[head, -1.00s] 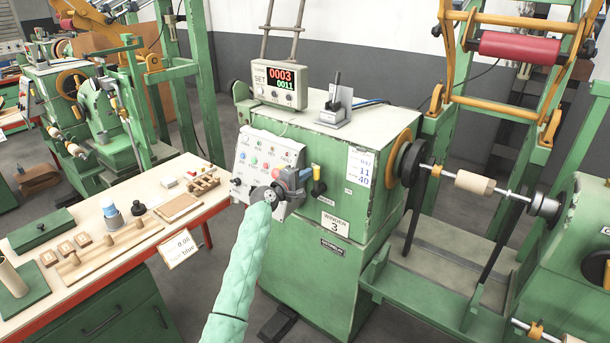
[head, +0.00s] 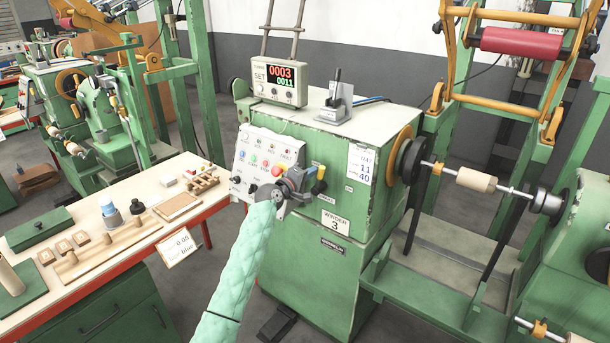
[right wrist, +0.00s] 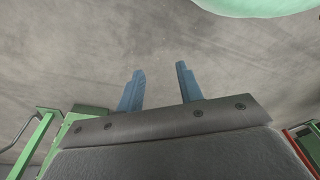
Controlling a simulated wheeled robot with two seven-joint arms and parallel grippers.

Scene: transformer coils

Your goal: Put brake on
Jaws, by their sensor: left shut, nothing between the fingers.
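The green winder (head: 335,215) stands in the middle of the head view. A short handle with a yellow collar and dark grip (head: 319,187) is on its front, right of the control panel (head: 250,163). A black upright lever (head: 335,82) stands in a grey bracket on its top. No label shows which one is the brake. My left gripper (head: 300,178) is shut and empty, in front of the panel's right edge, close beside the yellow-collared handle; contact cannot be told. In the right wrist view my right gripper (right wrist: 159,68) is open and empty above grey floor.
A red button (head: 276,170) lies close to my left gripper. A counter box (head: 280,82) sits on the winder's top. A workbench (head: 120,270) with wooden parts is at left. A shaft with a wooden core (head: 477,180) is at right.

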